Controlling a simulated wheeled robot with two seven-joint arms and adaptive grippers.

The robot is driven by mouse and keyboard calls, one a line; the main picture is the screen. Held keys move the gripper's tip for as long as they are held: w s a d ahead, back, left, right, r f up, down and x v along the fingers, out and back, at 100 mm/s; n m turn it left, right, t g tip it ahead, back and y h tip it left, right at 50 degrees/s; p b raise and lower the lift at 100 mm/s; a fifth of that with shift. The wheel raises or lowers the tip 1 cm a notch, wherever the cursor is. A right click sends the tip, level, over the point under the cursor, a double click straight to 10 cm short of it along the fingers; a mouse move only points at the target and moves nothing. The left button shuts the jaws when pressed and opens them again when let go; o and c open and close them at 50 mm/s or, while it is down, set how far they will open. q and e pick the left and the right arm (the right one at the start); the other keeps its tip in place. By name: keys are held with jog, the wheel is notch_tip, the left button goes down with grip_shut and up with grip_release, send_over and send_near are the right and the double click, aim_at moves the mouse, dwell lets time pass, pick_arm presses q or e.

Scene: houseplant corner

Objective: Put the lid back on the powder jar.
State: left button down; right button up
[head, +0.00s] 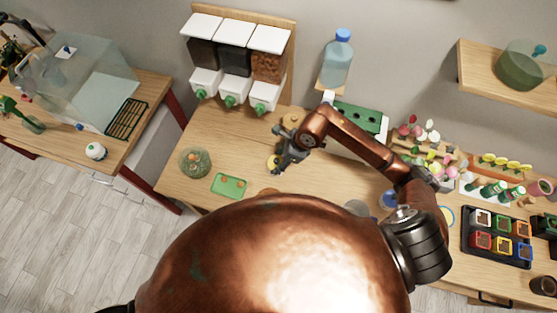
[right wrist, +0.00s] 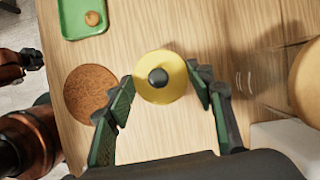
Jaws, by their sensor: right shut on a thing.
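My right gripper (head: 283,161) is over the middle of the wooden table in the head view. It is shut on a round yellow lid with a dark knob (right wrist: 158,88); in the right wrist view the lid sits between the fingertips (right wrist: 163,98). The lid's yellow edge (head: 271,163) shows beside the gripper in the head view. A round thing with a grainy brown top (right wrist: 90,93) lies left of the lid in the wrist view; I cannot tell whether it is the open powder jar. My body hides most of it (head: 268,191) in the head view.
A green tray (head: 229,185) with a small brown piece and a glass bowl (head: 194,162) are on the table's left. A dispenser rack (head: 234,60) and a blue-capped bottle (head: 338,62) stand behind. A round wooden thing (right wrist: 305,80) is right of the gripper.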

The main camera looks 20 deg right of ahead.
jog(key=shift+f+b, duration=0.2)
jog(key=shift+b, duration=0.3)
dwell(1.2)
dwell(0.3)
jog(key=o, duration=1)
jog(key=shift+c, duration=0.2)
jog(key=shift+o, duration=0.7)
jog(key=o, duration=0.4)
jog(key=shift+c, duration=0.2)
jog(key=shift+r, duration=0.2)
jog(key=shift+r+p, duration=1.9)
jog(key=shift+r, duration=1.45)
jog(key=shift+c, duration=0.4)
